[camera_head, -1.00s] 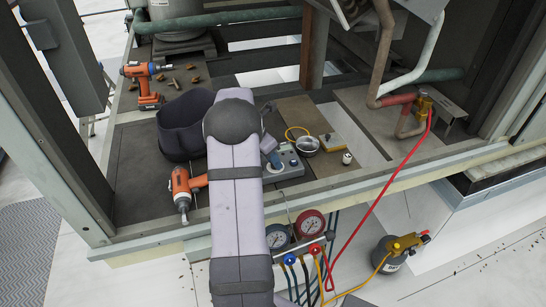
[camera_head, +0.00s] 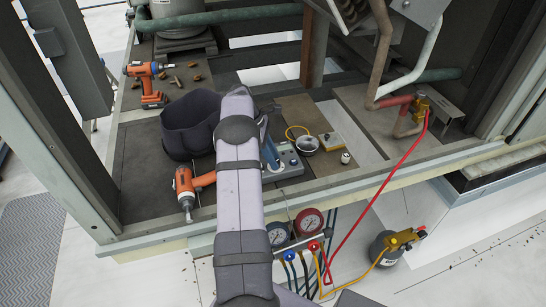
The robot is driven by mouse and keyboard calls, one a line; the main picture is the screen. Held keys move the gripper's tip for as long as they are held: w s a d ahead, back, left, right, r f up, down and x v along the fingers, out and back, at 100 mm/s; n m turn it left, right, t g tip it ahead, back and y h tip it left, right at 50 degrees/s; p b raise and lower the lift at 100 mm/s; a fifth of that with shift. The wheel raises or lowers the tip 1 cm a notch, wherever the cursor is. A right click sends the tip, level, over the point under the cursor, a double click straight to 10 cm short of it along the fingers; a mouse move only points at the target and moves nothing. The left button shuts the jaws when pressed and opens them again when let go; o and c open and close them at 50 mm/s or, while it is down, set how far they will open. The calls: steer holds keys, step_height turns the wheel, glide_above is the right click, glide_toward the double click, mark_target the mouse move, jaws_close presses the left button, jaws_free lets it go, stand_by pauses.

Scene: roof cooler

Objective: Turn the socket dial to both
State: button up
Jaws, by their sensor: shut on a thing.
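A grey box (camera_head: 289,163) with round fittings on top sits on the deck, right of my arm. Its left end is covered by my arm, and the dial and its markings cannot be made out. My gripper (camera_head: 271,156) is mostly hidden behind my arm; a blue-grey part of it shows, slanting down to the left end of the box. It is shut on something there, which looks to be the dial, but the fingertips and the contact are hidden. Which setting the dial points to cannot be read.
An orange driver (camera_head: 187,188) and a dark bag (camera_head: 190,124) lie left of my arm; another driver (camera_head: 150,84) stands behind. A small round dish (camera_head: 307,145) and white cap (camera_head: 346,157) are right of the box. Gauges (camera_head: 310,222) and a red hose (camera_head: 377,202) are in front.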

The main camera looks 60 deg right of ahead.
mark_target(265, 164)
stand_by(0.3)
steer(key=o, duration=1)
steer(key=shift+o, duration=0.2)
steer(key=shift+r, duration=0.1)
steer(key=shift+w+r+b, duration=0.3)
steer(key=shift+r+b, duration=0.1)
steer(key=shift+r, duration=0.1)
steer(key=b+v, duration=0.1)
steer(key=v, duration=0.5)
